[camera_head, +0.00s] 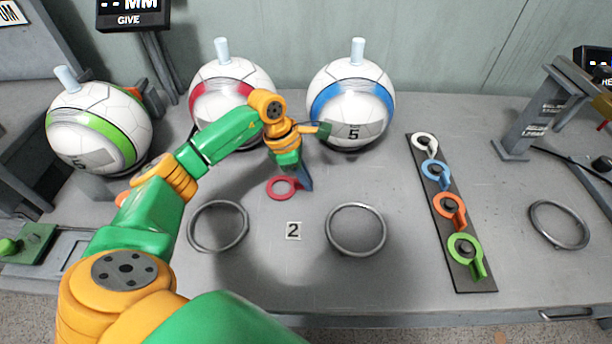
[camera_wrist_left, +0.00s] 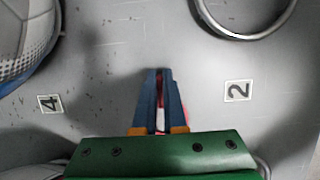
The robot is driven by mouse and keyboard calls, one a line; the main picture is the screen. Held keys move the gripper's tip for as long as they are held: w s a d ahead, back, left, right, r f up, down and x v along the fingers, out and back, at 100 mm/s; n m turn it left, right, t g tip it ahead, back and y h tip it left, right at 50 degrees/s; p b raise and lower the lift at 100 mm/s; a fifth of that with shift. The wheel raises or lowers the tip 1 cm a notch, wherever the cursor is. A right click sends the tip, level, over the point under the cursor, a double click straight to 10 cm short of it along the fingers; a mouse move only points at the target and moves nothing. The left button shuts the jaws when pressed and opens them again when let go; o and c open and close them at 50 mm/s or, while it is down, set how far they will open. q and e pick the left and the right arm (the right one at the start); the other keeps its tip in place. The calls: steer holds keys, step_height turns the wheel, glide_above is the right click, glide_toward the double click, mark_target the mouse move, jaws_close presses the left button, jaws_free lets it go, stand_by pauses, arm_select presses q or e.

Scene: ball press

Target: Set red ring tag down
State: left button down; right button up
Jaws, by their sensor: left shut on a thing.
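The red ring tag (camera_head: 282,188) shows in the head view behind and between two grey metal rings, below the red-banded ball. My left gripper (camera_head: 305,182) is shut on it, with its blue fingers at the tag's right side. In the left wrist view the fingers (camera_wrist_left: 160,75) point at the grey table, and only a sliver of the red tag (camera_wrist_left: 160,118) shows between them. I cannot tell whether the tag touches the table. My right gripper is not in view.
Grey rings (camera_head: 218,227) and (camera_head: 356,230) lie beside a "2" label (camera_head: 293,231). Red-banded (camera_head: 222,92), blue-banded (camera_head: 351,103) and green-banded (camera_head: 98,128) balls stand behind. A dark strip (camera_head: 477,280) holds white, blue, orange and green tags. Table is clear around the red tag.

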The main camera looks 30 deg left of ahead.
arm_select(q)
steer(key=c, duration=1.4)
jaws_free()
steer(key=o, duration=0.4)
steer(key=shift+r, duration=0.15)
steer(key=v, duration=1.2)
